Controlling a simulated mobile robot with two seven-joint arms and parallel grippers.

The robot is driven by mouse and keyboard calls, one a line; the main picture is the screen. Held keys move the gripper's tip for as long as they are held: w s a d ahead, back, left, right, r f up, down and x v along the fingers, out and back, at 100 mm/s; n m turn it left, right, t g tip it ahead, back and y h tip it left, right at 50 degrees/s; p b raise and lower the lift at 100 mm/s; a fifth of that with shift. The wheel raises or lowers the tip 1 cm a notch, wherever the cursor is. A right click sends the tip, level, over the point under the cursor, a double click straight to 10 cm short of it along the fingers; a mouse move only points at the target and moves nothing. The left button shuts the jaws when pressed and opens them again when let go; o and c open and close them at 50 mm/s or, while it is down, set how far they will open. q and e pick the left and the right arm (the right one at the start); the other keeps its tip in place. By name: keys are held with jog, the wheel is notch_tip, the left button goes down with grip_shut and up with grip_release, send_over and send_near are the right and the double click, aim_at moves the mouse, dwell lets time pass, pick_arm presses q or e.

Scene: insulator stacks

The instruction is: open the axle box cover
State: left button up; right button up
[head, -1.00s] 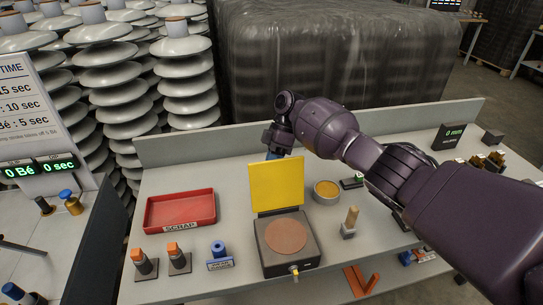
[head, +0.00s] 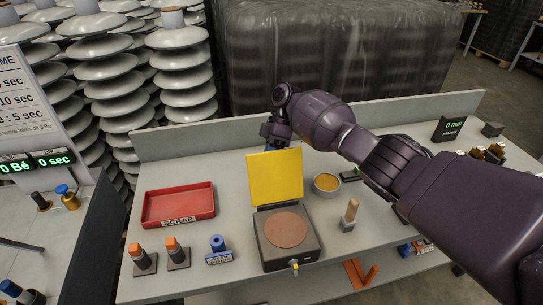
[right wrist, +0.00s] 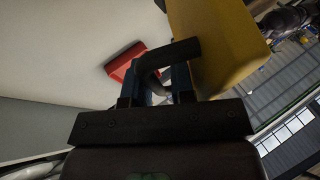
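The axle box (head: 287,254) is a dark square box with a round copper-brown top face, on the bench in the head view. Its yellow cover (head: 275,177) stands up along the box's back edge, leaving the top exposed. My right gripper (head: 270,147) is just behind the cover's upper edge, its fingertips partly hidden. In the right wrist view its two fingers (right wrist: 157,85) are apart, with a dark curved handle (right wrist: 168,58) in front of and between them. The cover (right wrist: 220,45) is right beside the handle. Contact is unclear. My left gripper is not in view.
A red scrap tray (head: 179,205) lies left of the box. Orange-topped pieces (head: 178,254) and a blue holder (head: 219,250) stand in front of it. A round yellow-filled dish (head: 327,184) and a wooden-handled tool (head: 350,213) stand to the right.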

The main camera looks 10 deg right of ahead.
jog(key=shift+r, duration=0.15)
jog(key=shift+w+d+r, duration=0.15)
jog(key=shift+w+r, duration=0.05)
jog(key=b+v, duration=0.2)
jog(key=v, duration=0.8)
jog(key=shift+b, duration=0.35)
